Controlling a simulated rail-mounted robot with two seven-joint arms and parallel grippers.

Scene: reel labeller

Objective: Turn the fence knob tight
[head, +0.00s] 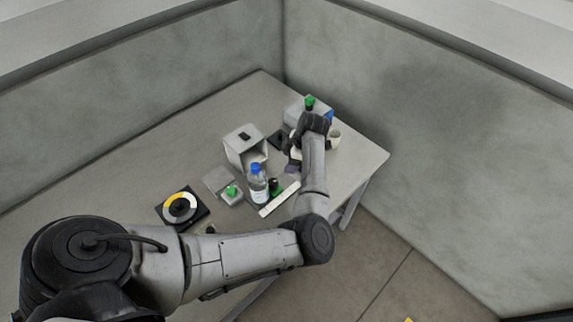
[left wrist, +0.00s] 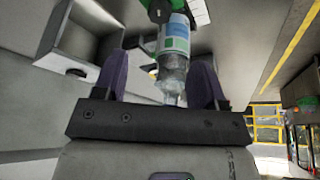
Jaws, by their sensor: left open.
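I cannot tell from here how tight the knob is. My left gripper (head: 292,160) is to the upper right of the knob, above the table, open with nothing seen gripped. In the left wrist view its two purple fingers (left wrist: 160,76) stand apart, and the clear bottle (left wrist: 174,48) shows between and beyond them. A green part (left wrist: 157,10) at that view's top edge may be the knob. My right gripper is not in view.
The blue-capped bottle (head: 257,186) stands close to the knob. A grey open box (head: 240,146), a green knob on a small block (head: 232,191) and a reel on a black square (head: 181,207) lie to the left. A white cup (head: 335,136) is near the right edge.

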